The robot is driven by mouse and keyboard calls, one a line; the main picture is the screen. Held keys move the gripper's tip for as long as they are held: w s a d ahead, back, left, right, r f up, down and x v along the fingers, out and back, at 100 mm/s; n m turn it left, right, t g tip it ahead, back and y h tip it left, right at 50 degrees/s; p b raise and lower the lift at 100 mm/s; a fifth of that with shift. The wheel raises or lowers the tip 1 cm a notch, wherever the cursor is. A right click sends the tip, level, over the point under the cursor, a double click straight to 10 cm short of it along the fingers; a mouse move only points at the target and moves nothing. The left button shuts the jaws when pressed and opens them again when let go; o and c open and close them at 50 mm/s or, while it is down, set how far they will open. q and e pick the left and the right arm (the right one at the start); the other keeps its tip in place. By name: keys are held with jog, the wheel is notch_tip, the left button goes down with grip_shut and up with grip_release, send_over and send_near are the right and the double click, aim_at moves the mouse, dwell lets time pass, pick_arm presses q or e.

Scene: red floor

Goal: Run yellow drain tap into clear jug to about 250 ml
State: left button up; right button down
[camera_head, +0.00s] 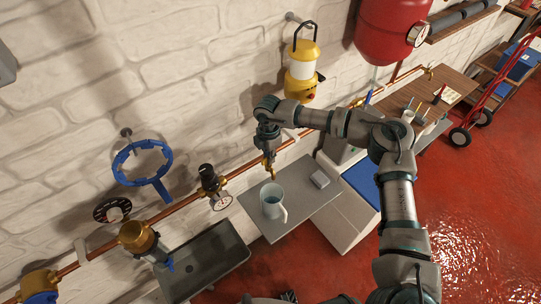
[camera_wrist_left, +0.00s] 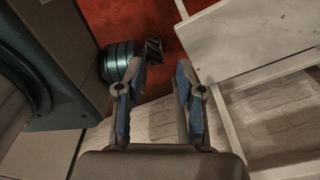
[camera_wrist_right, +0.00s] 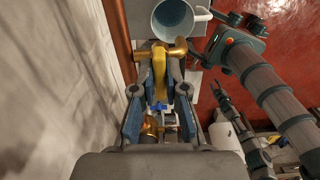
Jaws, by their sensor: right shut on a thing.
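The clear jug (camera_head: 272,208) stands upright on a grey shelf, directly below the tap, its handle toward the lower right. Its inside looks bluish, but I cannot read a level. It also shows at the top of the right wrist view (camera_wrist_right: 178,22). The yellow drain tap (camera_head: 270,172) comes off the copper pipe above the jug. My right gripper (camera_head: 267,150) is at the tap. In the right wrist view the fingers (camera_wrist_right: 160,82) are closed around the tap's yellow lever (camera_wrist_right: 159,64). My left gripper (camera_wrist_left: 158,78) is open and empty, low and away from the jug.
A copper pipe (camera_head: 180,207) with a gauge (camera_head: 222,203) and brass fittings runs along the brick wall. A dark trough (camera_head: 205,262) lies left, a yellow lantern (camera_head: 302,72) hangs above, and red floor is open at right.

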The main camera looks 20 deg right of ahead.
jog(key=shift+s+a+f, duration=0.2)
jog(key=shift+f, duration=0.1)
jog(key=c, duration=1.2)
grip_release()
pick_arm(q)
jog(key=shift+a+f, duration=0.1)
pick_arm(e)
jog(key=shift+w+a+r, duration=0.1)
jog(key=shift+a+r, duration=0.05)
pick_arm(q)
jog(key=shift+a, duration=0.1)
pick_arm(e)
jog(key=shift+w+r, duration=0.1)
notch_tip(320, 180, up, 12)
jog(key=shift+a, duration=0.2)
jog(key=shift+d, duration=0.15)
pick_arm(q)
jog(key=shift+d, duration=0.2)
pick_arm(e)
jog(key=shift+f, duration=0.2)
